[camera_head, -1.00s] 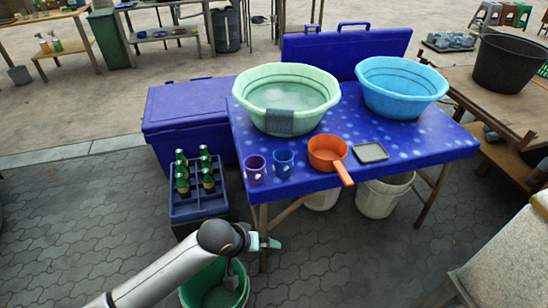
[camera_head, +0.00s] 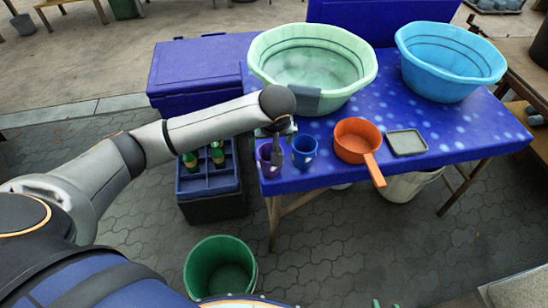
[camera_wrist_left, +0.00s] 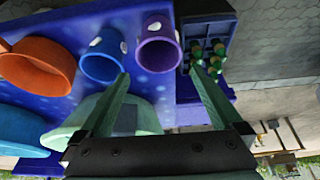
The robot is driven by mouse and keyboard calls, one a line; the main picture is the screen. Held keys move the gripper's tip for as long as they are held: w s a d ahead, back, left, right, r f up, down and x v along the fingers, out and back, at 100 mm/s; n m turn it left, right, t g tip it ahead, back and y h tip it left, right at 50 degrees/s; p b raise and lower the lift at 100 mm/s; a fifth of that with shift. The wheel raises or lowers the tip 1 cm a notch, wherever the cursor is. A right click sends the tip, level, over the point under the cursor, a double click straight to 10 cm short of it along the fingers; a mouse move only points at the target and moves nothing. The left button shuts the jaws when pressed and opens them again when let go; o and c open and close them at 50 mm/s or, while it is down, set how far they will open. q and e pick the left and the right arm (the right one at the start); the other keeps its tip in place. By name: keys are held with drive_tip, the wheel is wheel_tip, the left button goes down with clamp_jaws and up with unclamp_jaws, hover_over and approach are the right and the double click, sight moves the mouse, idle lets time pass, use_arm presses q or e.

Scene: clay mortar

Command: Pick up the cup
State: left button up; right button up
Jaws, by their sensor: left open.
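A purple cup (camera_head: 264,157) and a blue cup (camera_head: 304,153) stand upright at the table's front left. My left gripper (camera_head: 279,147) is over the purple cup's right side in the head view and partly hides it. In the left wrist view my left gripper (camera_wrist_left: 160,76) is open and empty. The purple cup (camera_wrist_left: 158,52) shows there beyond the gap between the fingertips. The blue cup (camera_wrist_left: 102,62) is just left of the left finger. I cannot tell whether a finger touches a cup. Small teal tips, apparently my right gripper (camera_head: 386,303), show at the bottom edge.
The blue spotted table (camera_head: 450,135) also holds an orange pan (camera_head: 354,146), a grey tray (camera_head: 406,142), a pale green basin (camera_head: 310,92) and a light blue basin (camera_head: 450,88). A bottle crate (camera_head: 208,183) and green bucket (camera_head: 220,243) stand on the floor.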

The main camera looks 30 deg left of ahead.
sight(269, 155)
use_arm(q)
drive_tip(key=x, duration=0.3)
drive_tip(key=b+x, duration=0.1)
drive_tip(key=x, duration=0.7)
drive_tip(key=shift+s+d+f, duration=0.1)
drive_tip(key=shift+s+d, duration=0.1)
drive_tip(key=shift+d, duration=0.05)
drive_tip(key=c, duration=1.1)
